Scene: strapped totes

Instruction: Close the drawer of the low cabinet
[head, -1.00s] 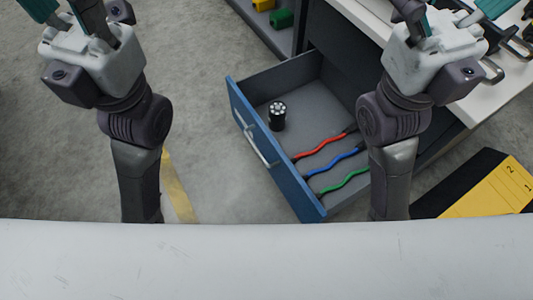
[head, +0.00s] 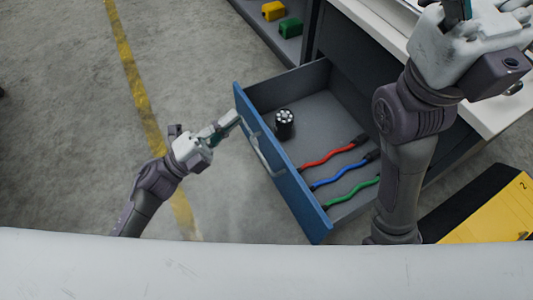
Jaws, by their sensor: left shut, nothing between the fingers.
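The open drawer (head: 313,88) of the low cabinet sticks out to the left, with a blue front panel (head: 308,205) and a metal bar handle (head: 262,150). Inside it are a black cylindrical part (head: 284,124) and red, blue and green wavy pieces with dark ends. My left gripper (head: 232,117) is shut and empty at the outer face of the drawer front, near the upper end of the handle. I cannot tell whether it touches. My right gripper (head: 455,8) is at the top right over the worktop, its fingers cut off by the frame edge.
The white worktop (head: 375,30) of the cabinet lies above and right of the drawer. A dark shelf (head: 293,47) with yellow and green blocks stands at the top. A black and yellow numbered item (head: 480,215) lies at the lower right. The floor on the left is clear.

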